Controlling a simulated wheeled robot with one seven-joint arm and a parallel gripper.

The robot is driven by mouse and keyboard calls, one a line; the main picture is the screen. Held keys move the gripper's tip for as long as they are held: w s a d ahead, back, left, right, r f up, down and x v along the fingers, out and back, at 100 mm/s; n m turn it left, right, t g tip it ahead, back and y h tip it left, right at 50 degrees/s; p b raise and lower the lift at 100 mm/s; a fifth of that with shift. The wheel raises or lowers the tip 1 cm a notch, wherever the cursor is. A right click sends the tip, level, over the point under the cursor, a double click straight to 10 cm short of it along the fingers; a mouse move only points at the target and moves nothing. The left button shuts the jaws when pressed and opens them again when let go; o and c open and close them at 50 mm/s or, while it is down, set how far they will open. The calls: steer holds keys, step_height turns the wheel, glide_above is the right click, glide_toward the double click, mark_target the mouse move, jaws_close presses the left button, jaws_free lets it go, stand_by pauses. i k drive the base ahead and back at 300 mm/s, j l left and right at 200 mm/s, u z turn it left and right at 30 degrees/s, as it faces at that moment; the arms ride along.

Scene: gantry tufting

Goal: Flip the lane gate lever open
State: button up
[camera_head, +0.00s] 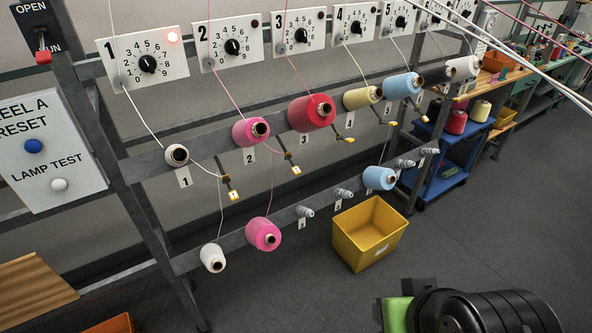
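At the upper left a plate lettered OPEN at the top and "UN" lower down carries a lever with a red handle (43,57); the handle is at the lower end, by the "UN" lettering. Along the rack, small dark levers with yellow tips hang beside the numbered yarn positions: one near position 1 (229,189), one near position 2 (290,163), one near position 3 (343,133). The frame does not show which one is called the lane gate lever. My gripper's fingers are not visible; a black rounded part, apparently mine, shows at the lower right.
Numbered dial panels run along the top; the lamp on panel 1 (148,58) glows red. Yarn cones, including a pink one (250,131), stick out from the rack. A yellow bin (368,233) stands on the floor below. Threads cross the upper right. Open grey floor lies right of the bin.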

mark_target(44, 57)
steer(key=k+j+u, duration=0.15)
steer(key=u, duration=1.35)
